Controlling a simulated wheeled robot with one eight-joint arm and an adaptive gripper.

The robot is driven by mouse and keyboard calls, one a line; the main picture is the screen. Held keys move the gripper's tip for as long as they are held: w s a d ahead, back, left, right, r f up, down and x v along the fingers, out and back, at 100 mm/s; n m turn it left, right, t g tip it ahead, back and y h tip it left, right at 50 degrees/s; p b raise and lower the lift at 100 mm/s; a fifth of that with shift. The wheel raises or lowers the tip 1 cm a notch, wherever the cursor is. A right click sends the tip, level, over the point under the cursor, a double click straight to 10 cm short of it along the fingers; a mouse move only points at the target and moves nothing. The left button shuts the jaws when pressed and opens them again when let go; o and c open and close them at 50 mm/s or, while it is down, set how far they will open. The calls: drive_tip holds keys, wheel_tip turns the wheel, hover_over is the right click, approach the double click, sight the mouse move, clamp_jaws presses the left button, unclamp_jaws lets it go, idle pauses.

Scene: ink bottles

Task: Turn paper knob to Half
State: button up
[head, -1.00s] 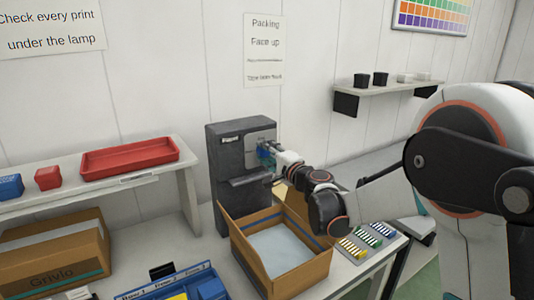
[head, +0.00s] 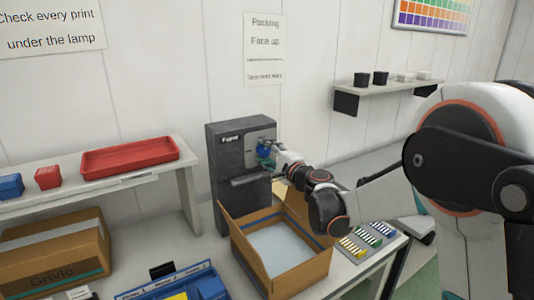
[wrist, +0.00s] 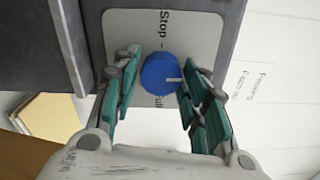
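The round blue paper knob (wrist: 160,74) sits on a pale plate (wrist: 205,30) on the dark machine's front. In the wrist view its white mark points right, slightly down, which is roughly upward on the machine. "Stop" reads at one side of the plate and part of another word at the other; I cannot see a Half label. The knob also shows in the head view (head: 264,149). My gripper (wrist: 158,82) is open, its teal-padded fingers spread on both sides of the knob in the picture. It appears drawn back from the knob; the exact gap is unclear.
The dark machine (head: 228,150) stands against the wall. An open cardboard box (head: 322,262) is just in front, below my arm. Several striped cartridges (head: 361,240) lie right of the box. A red tray (head: 130,157) is on the left shelf.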

drive_tip(key=shift+o, duration=0.6)
drive_tip(key=shift+s, duration=0.1)
drive_tip(key=v, duration=1.2)
